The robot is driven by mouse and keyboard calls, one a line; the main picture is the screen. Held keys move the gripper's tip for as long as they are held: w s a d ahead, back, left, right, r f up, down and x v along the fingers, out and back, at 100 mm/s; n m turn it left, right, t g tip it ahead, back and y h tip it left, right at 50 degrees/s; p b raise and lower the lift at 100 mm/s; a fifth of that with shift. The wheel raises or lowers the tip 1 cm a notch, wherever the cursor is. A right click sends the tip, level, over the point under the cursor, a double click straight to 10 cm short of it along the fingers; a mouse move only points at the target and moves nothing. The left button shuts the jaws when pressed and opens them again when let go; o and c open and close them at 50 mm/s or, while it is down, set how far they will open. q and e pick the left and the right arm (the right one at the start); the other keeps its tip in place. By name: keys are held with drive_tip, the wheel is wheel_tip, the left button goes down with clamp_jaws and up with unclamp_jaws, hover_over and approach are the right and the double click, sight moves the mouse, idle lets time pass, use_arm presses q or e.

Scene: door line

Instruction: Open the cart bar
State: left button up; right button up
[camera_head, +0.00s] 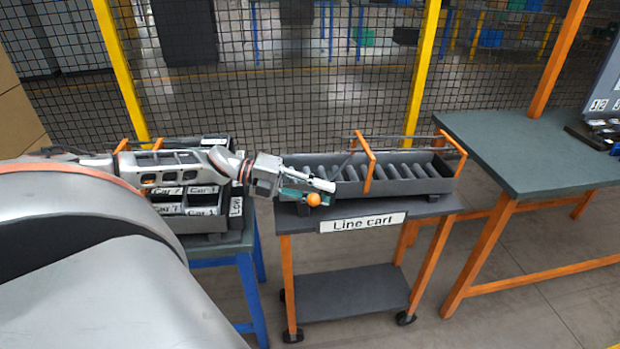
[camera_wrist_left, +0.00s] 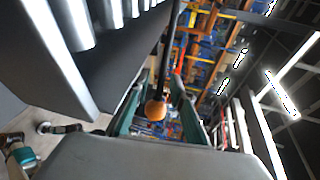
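The line cart (camera_head: 437,206) stands in the middle of the head view, with a dark tray (camera_head: 405,189) of grey cylinders on top. Two orange uprights (camera_head: 365,160) rise at the tray, with a thin dark bar near their tops. In the left wrist view, a dark rod (camera_wrist_left: 167,50) ends in an orange ball knob (camera_wrist_left: 156,110). The knob also shows in the head view (camera_head: 313,200). My left gripper (camera_head: 318,189) is at the tray's left end. Its green fingers (camera_wrist_left: 157,105) are open, one on each side of the knob, with visible gaps. My right gripper is out of view.
A blue-legged table (camera_head: 220,246) with labelled bins stands left of the cart, under my left arm. A green-topped bench (camera_head: 520,150) with orange legs stands at right. A mesh fence (camera_head: 300,90) with yellow posts runs behind. The cart's lower shelf (camera_head: 350,292) is empty.

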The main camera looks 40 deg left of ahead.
use_arm(q)
drive_tip(key=v, duration=1.2)
idle(0.4)
